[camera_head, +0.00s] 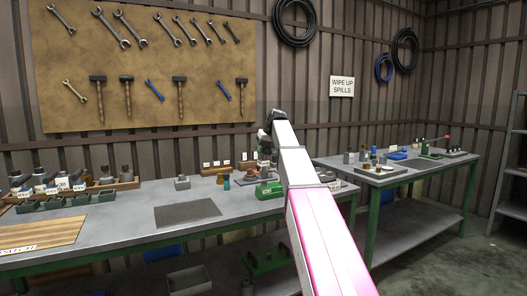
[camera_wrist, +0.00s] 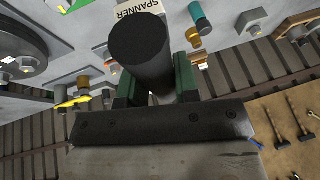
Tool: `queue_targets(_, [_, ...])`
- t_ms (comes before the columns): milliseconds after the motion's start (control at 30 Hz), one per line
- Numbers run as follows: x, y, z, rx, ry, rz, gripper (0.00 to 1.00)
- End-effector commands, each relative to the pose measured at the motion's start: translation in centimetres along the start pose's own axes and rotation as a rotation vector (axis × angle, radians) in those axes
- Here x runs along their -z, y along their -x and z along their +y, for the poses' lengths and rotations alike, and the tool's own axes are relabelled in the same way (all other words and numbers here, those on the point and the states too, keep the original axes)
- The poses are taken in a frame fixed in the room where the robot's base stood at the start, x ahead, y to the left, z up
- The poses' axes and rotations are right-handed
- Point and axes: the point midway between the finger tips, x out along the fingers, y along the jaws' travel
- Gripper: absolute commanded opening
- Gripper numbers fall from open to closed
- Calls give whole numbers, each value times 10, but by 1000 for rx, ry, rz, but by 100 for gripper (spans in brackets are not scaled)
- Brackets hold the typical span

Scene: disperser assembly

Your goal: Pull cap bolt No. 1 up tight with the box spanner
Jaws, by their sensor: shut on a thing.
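My gripper (camera_wrist: 155,88) is shut on a thick dark cylinder, which looks like the box spanner (camera_wrist: 140,45), held between its green fingers. In the head view my gripper (camera_head: 265,146) is at the end of my arm, over the back of the near bench, and is small and partly hidden. In the wrist view a round dark-rimmed part (camera_wrist: 30,25) lies at the upper left, apart from the spanner. I cannot tell which bolt is cap bolt No. 1, and the spanner's working end is hidden.
A white label reading SPANNER (camera_wrist: 127,18) shows behind the held cylinder. A teal-and-orange cylinder (camera_wrist: 200,18) and small brass parts lie nearby. In the head view a grey mat (camera_head: 188,212) and a small grey block (camera_head: 182,183) lie on the bench, with bare bench between them.

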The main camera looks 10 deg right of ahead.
Motion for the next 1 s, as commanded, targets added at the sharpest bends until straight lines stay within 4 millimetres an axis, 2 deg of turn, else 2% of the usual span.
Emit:
queue_targets(600, [0, -6, 1, 263, 630, -136, 0])
queue_targets(800, [-1, -6, 1, 316, 762, -164, 0])
queue_targets(1000, [-2, -6, 1, 336, 809, -173, 0])
